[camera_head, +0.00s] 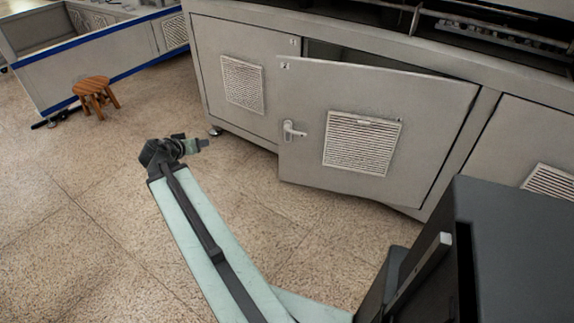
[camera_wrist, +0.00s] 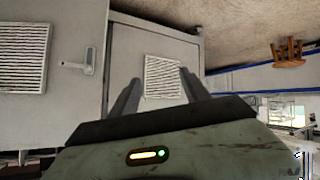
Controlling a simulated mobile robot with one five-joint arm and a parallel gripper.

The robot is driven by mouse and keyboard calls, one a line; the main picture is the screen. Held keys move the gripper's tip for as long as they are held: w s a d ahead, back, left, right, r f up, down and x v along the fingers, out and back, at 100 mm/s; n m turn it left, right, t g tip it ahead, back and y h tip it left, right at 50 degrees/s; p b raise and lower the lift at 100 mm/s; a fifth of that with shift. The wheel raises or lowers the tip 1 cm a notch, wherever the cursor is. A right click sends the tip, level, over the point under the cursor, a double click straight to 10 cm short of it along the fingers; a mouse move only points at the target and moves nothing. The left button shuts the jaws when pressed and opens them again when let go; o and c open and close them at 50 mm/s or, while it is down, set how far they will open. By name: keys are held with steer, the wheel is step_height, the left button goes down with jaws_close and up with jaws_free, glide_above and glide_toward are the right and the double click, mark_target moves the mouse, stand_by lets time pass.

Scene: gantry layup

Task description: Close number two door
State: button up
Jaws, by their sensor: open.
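The grey cabinet door (camera_head: 300,112) with a louvred vent and a lever handle (camera_head: 292,131) stands partly open, its handle edge swung out from the cabinet. A dark gap shows above its top edge.
The shut door (camera_head: 215,50) with a vent is left of the open one; another vented panel (camera_head: 510,140) is at the right. A wooden stool (camera_head: 95,92) stands on the floor at the left, near a blue-trimmed enclosure (camera_head: 110,60). The speckled floor left of my arm is clear.

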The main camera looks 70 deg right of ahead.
steer(key=s+d+f+m+h+b, duration=0.2)
steer(key=s+d+f+b, duration=0.3)
steer(key=s+d+b, duration=0.15)
steer(key=s+d+f+m+h+b, duration=0.1)
steer(key=s+d+f+h+b, duration=0.1)
steer(key=s+d+f+b, duration=0.45)
steer(key=m+g+h+b, duration=0.1)
steer(key=h+b, duration=0.2)
steer(key=b, duration=0.8)
glide_toward(287, 135)
steer(key=d, duration=0.7)
steer(key=shift+w+d, duration=0.15)
steer(key=shift+d, duration=0.25)
jaws_close()
steer(key=shift+w+a, duration=0.1)
